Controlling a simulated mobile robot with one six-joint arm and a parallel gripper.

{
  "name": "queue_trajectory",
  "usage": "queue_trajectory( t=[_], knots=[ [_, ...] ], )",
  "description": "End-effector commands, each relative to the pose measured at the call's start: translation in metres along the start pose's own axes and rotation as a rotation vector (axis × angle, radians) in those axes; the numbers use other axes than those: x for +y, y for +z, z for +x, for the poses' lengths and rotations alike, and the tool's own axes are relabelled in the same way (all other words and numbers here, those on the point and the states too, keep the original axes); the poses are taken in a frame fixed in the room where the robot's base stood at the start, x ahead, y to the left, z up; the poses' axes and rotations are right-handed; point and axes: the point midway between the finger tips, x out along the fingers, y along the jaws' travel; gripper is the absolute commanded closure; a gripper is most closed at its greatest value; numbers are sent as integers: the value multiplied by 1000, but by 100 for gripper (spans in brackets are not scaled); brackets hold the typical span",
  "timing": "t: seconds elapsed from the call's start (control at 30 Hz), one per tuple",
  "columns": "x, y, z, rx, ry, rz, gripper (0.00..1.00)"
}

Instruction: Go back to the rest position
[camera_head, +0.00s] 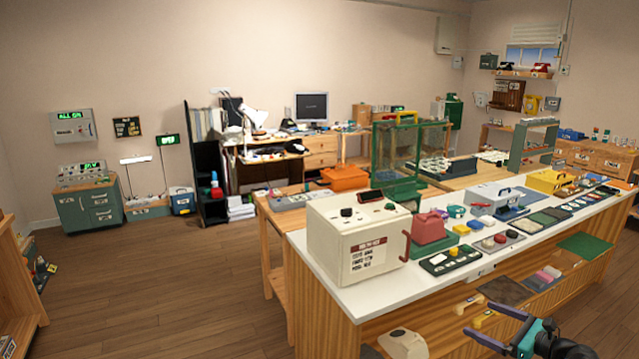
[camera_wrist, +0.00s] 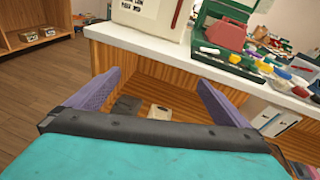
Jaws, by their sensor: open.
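My gripper (camera_head: 478,325) shows at the bottom right of the head view, in front of the long white-topped workbench (camera_head: 375,290). In the wrist view, my gripper (camera_wrist: 150,92) has its two purple fingers spread wide apart with nothing between them. Both fingers point toward the wooden front of the workbench (camera_wrist: 185,75). The gripper is apart from the items on the bench top.
On the bench stand a cream box (camera_head: 335,240) with a red handle, a red device (camera_head: 428,228) on a green base and several small panels. A pale object (camera_head: 403,343) lies low under the bench. Wooden floor (camera_head: 150,290) is clear to the left.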

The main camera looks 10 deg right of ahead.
Motion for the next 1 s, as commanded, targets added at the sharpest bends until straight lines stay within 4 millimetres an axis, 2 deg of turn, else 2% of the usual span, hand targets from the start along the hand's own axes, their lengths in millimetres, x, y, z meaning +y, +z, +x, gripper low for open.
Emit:
queue_trajectory(
  t=[0.03, 0.2, 0.5, 0.7, 1.0],
  knots=[
    [18, -10, 18, 26, 36, -21, 0],
    [78, -49, 68, 121, 160, -119, 0],
    [192, -115, 129, 262, 416, -324, 0],
    [269, -156, 150, 330, 604, -476, 0],
    [379, -212, 153, 389, 914, -718, 0]
  ],
)
